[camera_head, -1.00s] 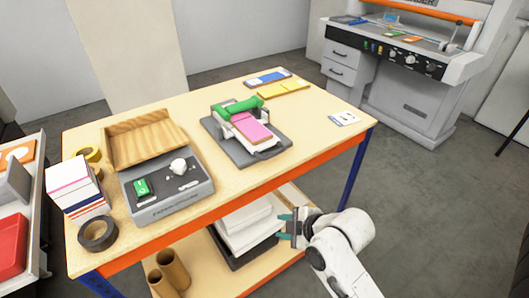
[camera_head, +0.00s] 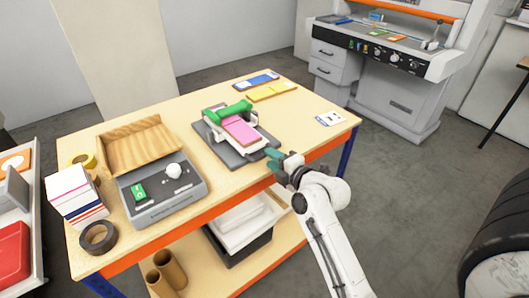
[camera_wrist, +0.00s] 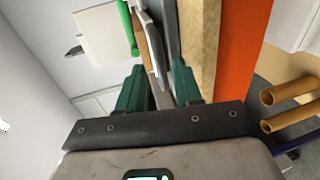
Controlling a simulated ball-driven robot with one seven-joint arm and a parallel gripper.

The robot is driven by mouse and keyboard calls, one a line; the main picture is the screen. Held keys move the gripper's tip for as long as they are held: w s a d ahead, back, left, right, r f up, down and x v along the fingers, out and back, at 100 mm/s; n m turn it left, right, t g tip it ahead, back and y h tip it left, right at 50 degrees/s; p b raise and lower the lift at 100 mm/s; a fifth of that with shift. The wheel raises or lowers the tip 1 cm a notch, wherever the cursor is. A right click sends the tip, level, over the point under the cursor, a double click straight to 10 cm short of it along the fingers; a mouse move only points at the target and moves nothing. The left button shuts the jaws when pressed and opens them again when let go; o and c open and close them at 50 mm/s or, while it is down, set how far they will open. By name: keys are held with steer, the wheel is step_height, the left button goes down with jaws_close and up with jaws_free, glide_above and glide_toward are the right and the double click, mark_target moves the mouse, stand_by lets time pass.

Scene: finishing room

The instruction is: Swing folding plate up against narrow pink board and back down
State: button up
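On the table lies a small folding device with a dark grey base (camera_head: 225,153). A narrow pink board (camera_head: 241,131) lies across a white plate (camera_head: 256,144), which I take to be the folding plate, under a green clamp bar (camera_head: 228,112). The plate lies flat. My gripper (camera_head: 279,157) is at the table's front edge, just right of the device's front. In the wrist view my green fingers (camera_wrist: 160,82) are apart, with thin plate edges (camera_wrist: 151,55) ahead of and between them. I cannot tell whether they touch; nothing appears gripped.
A grey control box (camera_head: 165,192), a wooden tray (camera_head: 138,148), tape (camera_head: 98,237) and a paper stack (camera_head: 76,193) stand left on the table (camera_head: 195,113). A yellow board (camera_head: 271,91) lies behind the device. A card (camera_head: 330,119) lies at right, with bare tabletop around it.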

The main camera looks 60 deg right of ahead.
steer(key=shift+p+x, duration=0.3)
steer(key=shift+x, duration=1.85)
jaws_close()
